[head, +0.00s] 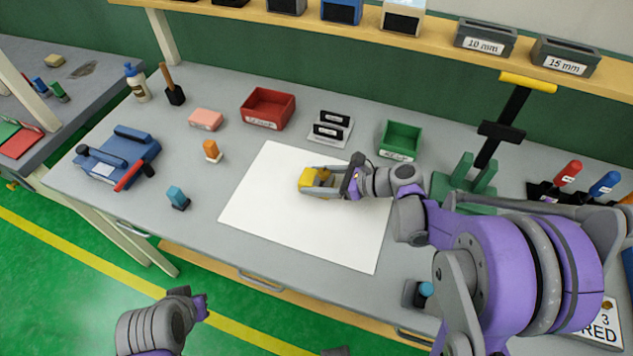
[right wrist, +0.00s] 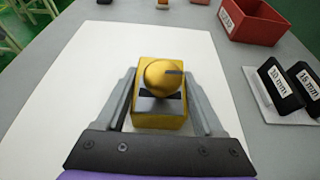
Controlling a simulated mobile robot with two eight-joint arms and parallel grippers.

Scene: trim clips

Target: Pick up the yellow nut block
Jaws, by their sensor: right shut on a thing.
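The yellow nut block (head: 311,180) is on the white sheet (head: 270,228) in the middle of the bench. In the right wrist view the yellow nut block (right wrist: 161,118) is a yellow block with a rounded yellow knob on top and a dark slot. My right gripper (head: 325,184) reaches in from the right and is shut on the block, with one finger along each side. In the right wrist view my right gripper (right wrist: 160,110) shows both fingers against the block. I cannot tell whether the block touches the sheet. My left gripper (head: 200,306) is low in front of the bench, its fingers unclear.
A red bin (head: 268,107), a labelled black clip holder (head: 331,129) and a green bin (head: 401,140) stand behind the sheet. A blue device with a red handle (head: 118,158) is at the left. The sheet is clear around the block.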

